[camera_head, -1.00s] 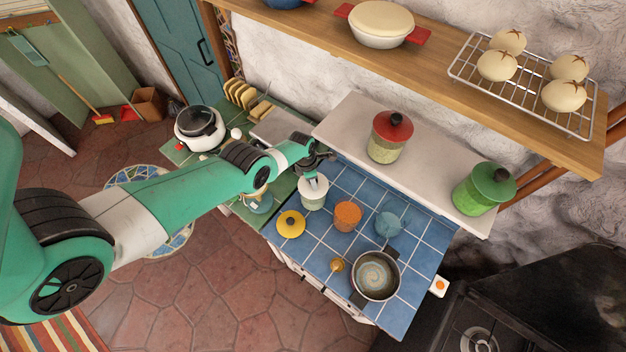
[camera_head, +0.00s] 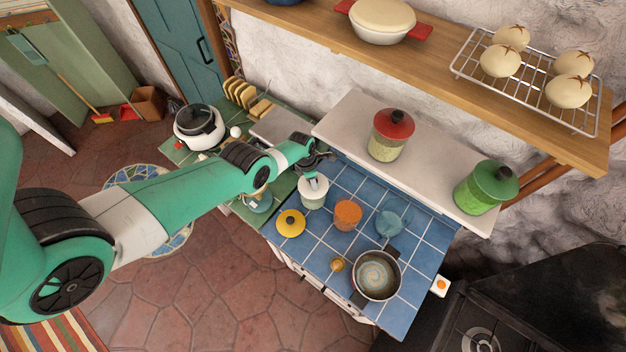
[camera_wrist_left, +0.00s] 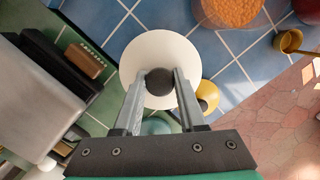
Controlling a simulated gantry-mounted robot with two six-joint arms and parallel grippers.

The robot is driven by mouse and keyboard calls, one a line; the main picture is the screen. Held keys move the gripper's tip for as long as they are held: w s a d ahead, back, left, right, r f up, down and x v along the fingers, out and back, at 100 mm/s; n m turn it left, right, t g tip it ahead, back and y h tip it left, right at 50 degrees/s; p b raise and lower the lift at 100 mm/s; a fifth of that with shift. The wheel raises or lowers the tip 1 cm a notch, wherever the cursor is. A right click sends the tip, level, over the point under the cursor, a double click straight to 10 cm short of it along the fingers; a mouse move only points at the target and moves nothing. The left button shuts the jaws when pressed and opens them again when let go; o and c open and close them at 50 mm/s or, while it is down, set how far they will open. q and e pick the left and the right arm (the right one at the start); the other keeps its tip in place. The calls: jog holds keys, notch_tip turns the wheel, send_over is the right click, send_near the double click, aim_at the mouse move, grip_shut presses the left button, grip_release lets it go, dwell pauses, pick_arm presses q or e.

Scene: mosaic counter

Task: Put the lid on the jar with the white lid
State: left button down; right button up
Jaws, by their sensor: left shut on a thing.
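The white lid (camera_wrist_left: 142,60) has a dark round knob (camera_wrist_left: 158,81). My left gripper (camera_head: 317,172) is shut on that knob; in the left wrist view the two fingers (camera_wrist_left: 158,84) close on its sides. In the head view the white lid (camera_head: 314,184) is at the top of a pale jar (camera_head: 312,201) on the blue tiles. The lid lines up with the jar's mouth, but I cannot tell whether it rests fully on the rim. The wrist view hides the jar under the lid. My right gripper is not in view.
A yellow lid (camera_head: 291,223), an orange jar (camera_head: 347,215), a blue jar (camera_head: 388,223), a small brass cup (camera_head: 337,264) and a pot (camera_head: 376,275) stand nearby on the blue tiles. Red-lidded (camera_head: 390,137) and green-lidded (camera_head: 485,188) jars stand on the white ledge behind.

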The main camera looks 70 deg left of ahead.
pick_arm(q)
grip_release()
dwell(0.4)
dwell(0.4)
